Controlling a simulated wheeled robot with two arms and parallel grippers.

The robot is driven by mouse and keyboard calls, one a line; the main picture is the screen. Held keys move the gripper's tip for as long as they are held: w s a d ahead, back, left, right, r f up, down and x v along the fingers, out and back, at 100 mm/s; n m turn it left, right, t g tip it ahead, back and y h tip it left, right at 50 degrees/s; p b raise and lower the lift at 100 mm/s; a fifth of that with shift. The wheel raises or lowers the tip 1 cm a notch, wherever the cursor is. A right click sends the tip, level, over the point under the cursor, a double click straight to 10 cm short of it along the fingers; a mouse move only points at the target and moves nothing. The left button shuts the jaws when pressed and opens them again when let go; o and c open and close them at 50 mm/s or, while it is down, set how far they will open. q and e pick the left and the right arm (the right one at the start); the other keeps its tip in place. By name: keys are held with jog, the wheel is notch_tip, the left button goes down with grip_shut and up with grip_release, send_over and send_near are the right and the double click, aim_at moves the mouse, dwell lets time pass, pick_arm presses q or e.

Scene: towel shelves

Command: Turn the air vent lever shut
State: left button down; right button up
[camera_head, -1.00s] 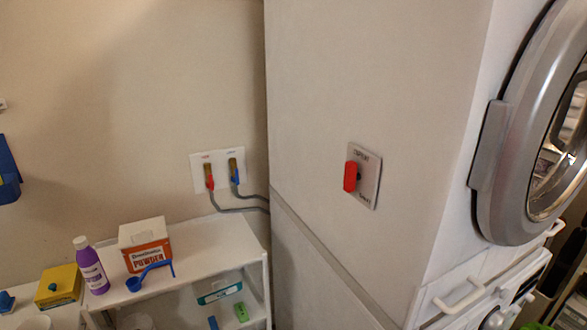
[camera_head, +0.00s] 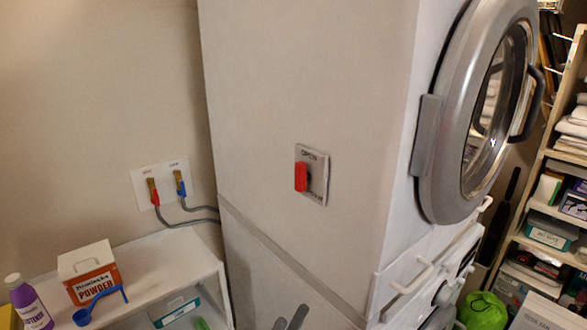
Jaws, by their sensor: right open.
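The red air vent lever (camera_head: 300,177) stands out from a small grey plate (camera_head: 320,178) on the side of the white machine stack. Its long side is roughly upright, at the left part of the plate. Lettering shows above and below it; the upper word seems to read OPEN, the lower is too small to be sure of. My right gripper (camera_head: 289,318) shows only as two dark fingertips at the bottom edge, open, below the lever and apart from it. The rest of it is out of frame. My left gripper is not in view.
A round door (camera_head: 431,150) juts out right of the panel, with a white drawer handle (camera_head: 412,279) below. A white shelf (camera_head: 190,248) with a powder box (camera_head: 90,272) and purple bottle (camera_head: 30,305) stands left. The panel around the lever is clear.

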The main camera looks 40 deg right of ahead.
jog(key=w+d+r+m+y, duration=0.4)
jog(key=w+r+m+y, duration=0.1)
jog(key=w+y, duration=0.1)
jog(key=m+t+y, duration=0.2)
jog(key=t+y, duration=0.4)
jog(key=t, duration=0.6)
send_near(297, 168)
jog(key=shift+g, duration=0.3)
jog(key=d+p, duration=0.4)
jog(key=d, duration=0.1)
jog(key=w+d+p, duration=0.1)
jog(key=d+p, duration=0.1)
jog(key=d, duration=0.1)
jog(key=shift+r+p, duration=0.1)
jog(key=shift+p, duration=0.25)
jog(key=shift+d, duration=0.7)
grip_shut()
